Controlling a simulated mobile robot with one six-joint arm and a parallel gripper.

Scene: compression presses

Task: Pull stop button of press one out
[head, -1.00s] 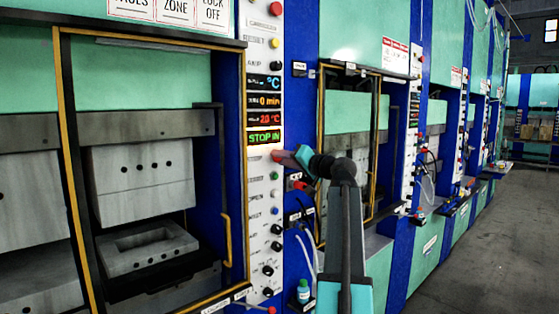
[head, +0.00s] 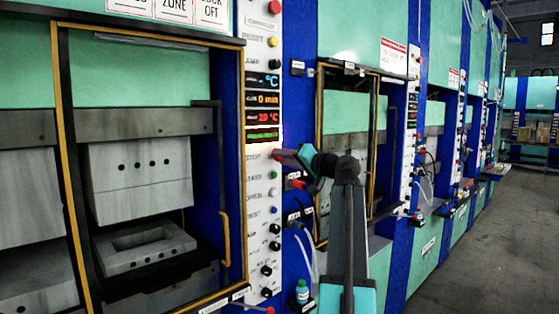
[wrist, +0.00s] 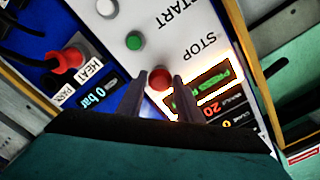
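The red round stop button (wrist: 159,78) of press one is on the white control panel (wrist: 200,25), beside the word STOP in the wrist view. My gripper (wrist: 161,88) has its two fingertips on either side of the button. The fingers look slightly apart from it, with small gaps showing; contact is not clear. In the head view my gripper (head: 281,155) reaches the panel just below the green-lit display (head: 263,135), and the button is largely hidden there. The wrist view shows green text on this display (wrist: 220,82), seemingly starting with PRESS.
A green start button (wrist: 133,41) is close to the stop button. A red connector (wrist: 68,60) sticks out beside the panel in the wrist view. Press one's open chamber (head: 150,225) is at left. Clear floor (head: 490,240) lies at right.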

